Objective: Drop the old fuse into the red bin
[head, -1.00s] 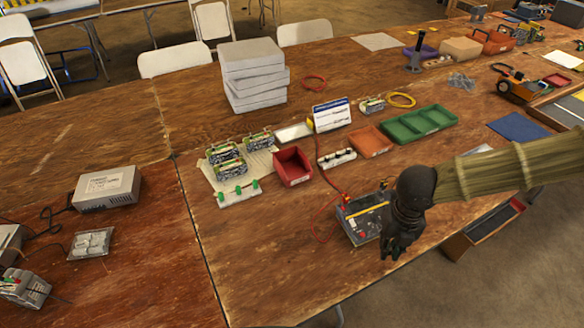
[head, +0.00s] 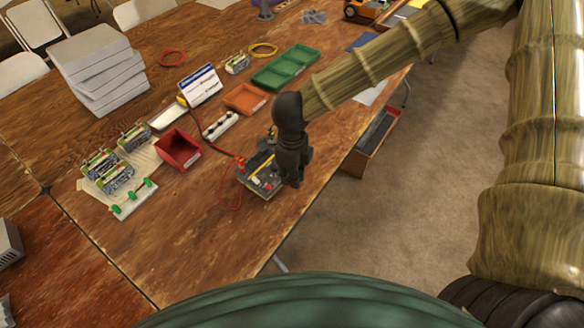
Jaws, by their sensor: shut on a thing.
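The red bin (head: 195,159) is a small open box on the wooden table, left of my gripper and apart from it. My gripper (head: 293,180) is black and points down at the right side of a dark grey device (head: 256,187) near the table's front edge. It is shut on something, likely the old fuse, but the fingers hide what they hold. I cannot tell whether the gripper touches the device. The old fuse is not visible by itself.
A white strip with dark knobs (head: 220,125), an orange tray (head: 243,98) and a green tray (head: 285,67) lie behind the device. A red cable (head: 222,190) loops beside it. Circuit boards (head: 103,170) on a pale mat lie left of the bin. The front table is clear.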

